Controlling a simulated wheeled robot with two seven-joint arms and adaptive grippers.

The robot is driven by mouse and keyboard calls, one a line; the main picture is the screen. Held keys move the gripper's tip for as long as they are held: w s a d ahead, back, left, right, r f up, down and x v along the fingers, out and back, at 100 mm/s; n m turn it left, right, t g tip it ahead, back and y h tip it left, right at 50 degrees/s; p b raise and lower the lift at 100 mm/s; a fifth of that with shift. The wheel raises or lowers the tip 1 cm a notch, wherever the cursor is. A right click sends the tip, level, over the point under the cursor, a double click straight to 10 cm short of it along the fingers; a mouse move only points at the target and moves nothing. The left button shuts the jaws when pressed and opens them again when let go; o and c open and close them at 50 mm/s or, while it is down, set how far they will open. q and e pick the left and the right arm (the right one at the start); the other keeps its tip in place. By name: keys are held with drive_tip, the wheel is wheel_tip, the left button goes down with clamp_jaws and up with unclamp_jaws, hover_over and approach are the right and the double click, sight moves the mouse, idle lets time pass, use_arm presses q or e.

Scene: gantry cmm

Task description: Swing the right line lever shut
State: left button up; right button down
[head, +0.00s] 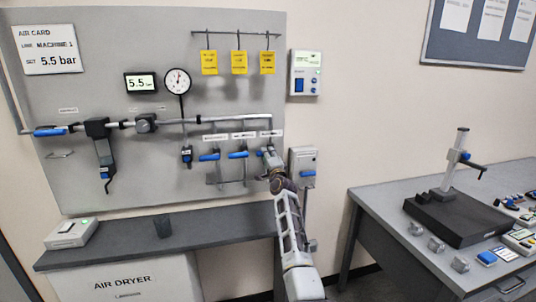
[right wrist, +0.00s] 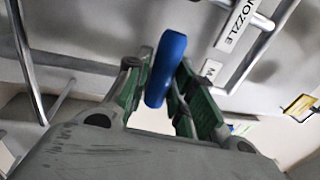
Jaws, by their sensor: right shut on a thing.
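The right line lever is a blue handle at the right end of the row of line valves on the grey panel. In the head view my right gripper (head: 266,157) covers most of it, and only a bit of blue shows beside the fingers. In the right wrist view the blue lever (right wrist: 166,68) stands between the green-padded fingers of my right gripper (right wrist: 160,88), which is shut on it. Two other blue line levers, the left one (head: 209,157) and the middle one (head: 238,155), lie roughly level. My left gripper is not in view.
A grey box with a blue handle (head: 303,167) is on the wall just right of my gripper. A gauge (head: 177,81) and a 5.5 display (head: 141,83) are on the panel. A dark shelf (head: 205,226) runs below. A bench (head: 375,205) with a stand is at right.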

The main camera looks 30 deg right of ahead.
drive_tip(key=shift+r+m, duration=0.3)
drive_tip(key=shift+r, duration=0.05)
drive_tip(key=c, duration=1.3)
unclamp_jaws()
drive_tip(key=shift+d, duration=0.1)
drive_tip(key=shift+s+f, duration=0.1)
drive_tip(key=shift+f, duration=0.1)
drive_tip(key=shift+s, duration=0.1)
drive_tip(key=shift+v, duration=5.85)
